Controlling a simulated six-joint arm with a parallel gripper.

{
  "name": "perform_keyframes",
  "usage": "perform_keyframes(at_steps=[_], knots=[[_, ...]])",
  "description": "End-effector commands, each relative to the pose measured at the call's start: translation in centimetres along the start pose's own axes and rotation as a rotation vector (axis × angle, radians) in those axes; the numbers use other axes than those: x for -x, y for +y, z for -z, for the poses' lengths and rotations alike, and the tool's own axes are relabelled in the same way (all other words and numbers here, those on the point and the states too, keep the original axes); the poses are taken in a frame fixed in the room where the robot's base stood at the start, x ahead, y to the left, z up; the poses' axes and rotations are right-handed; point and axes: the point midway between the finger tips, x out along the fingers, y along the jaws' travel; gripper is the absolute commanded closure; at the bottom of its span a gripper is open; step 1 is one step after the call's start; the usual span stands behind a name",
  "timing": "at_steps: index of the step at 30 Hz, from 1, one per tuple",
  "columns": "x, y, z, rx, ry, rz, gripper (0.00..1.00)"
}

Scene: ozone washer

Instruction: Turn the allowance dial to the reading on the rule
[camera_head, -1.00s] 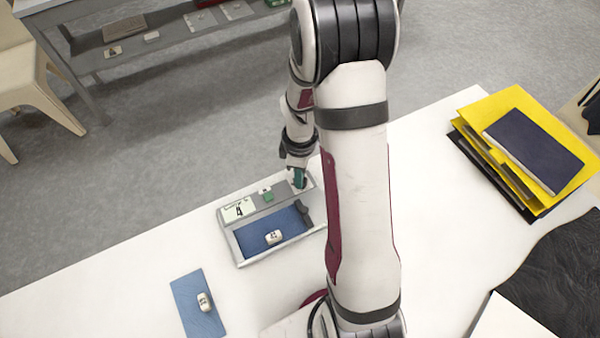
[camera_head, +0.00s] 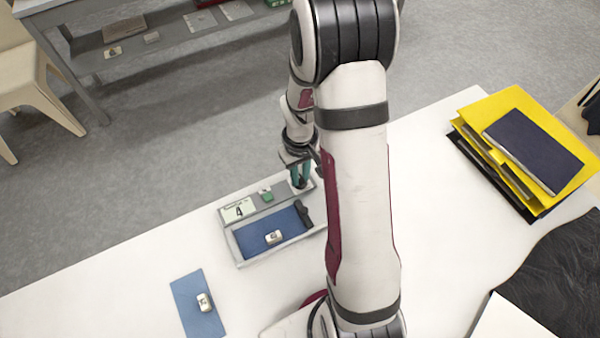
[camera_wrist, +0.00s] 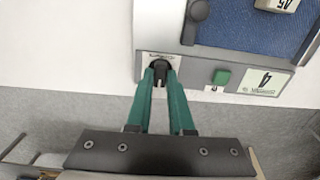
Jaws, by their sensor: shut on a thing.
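The allowance dial (camera_wrist: 160,72) is a small black knob with a pale pointer mark, at the corner of the grey device panel. My gripper (camera_wrist: 160,70) has its green fingers shut on the dial; it also shows at the device's far right corner in the head view (camera_head: 300,184). The dial's scale is too small and partly covered to read.
The device (camera_head: 240,258) has a green button (camera_head: 266,195), a black knob or latch (camera_head: 304,215) and a blue bed holding a white numbered block (camera_head: 273,237). A blue mat (camera_head: 188,292) bears another white block (camera_head: 204,302). Yellow folders (camera_head: 500,105) lie at right.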

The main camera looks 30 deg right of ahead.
Motion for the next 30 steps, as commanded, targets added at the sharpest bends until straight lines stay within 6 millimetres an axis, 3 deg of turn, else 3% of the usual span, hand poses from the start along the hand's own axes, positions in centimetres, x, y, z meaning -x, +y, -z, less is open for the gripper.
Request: perform_keyframes(at_steps=[10, 27, 28, 30], knots=[[0.04, 0.07, 0.08, -0.136, 0.003, -0.001, 1.00], [0.04, 0.08, 0.08, -0.164, 0.003, -0.001, 1.00], [0.04, 0.08, 0.08, -0.164, 0.003, -0.001, 0.78], [0.03, 0.07, 0.07, -0.164, 0.003, -0.001, 0.66]])
